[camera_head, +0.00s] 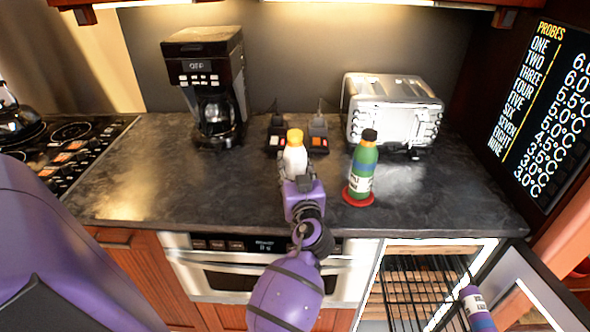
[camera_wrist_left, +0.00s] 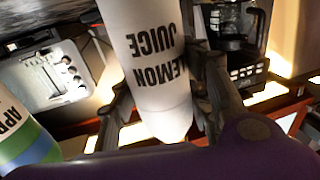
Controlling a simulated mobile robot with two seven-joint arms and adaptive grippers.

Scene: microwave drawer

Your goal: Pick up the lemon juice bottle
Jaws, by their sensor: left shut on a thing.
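The lemon juice bottle (camera_head: 295,156) is white with an orange-yellow cap and stands upright at the middle of the dark counter's front half. My left gripper (camera_head: 302,190) is around its lower part, shut on it from the front. In the left wrist view the bottle (camera_wrist_left: 152,75) shows the upside-down words LEMON JUICE, with a finger of the left gripper (camera_wrist_left: 165,100) on each side. The gripper hides the bottle's base in the head view, so I cannot tell whether it touches the counter. My right gripper is not in view.
A green bottle (camera_head: 362,168) stands on a red disc (camera_head: 357,197) just right of the lemon juice. Behind are a coffee maker (camera_head: 211,90), a toaster (camera_head: 392,112) and small dark items (camera_head: 318,135). The counter (camera_head: 160,185) is clear at left. A drawer or rack (camera_head: 420,275) stands open below right.

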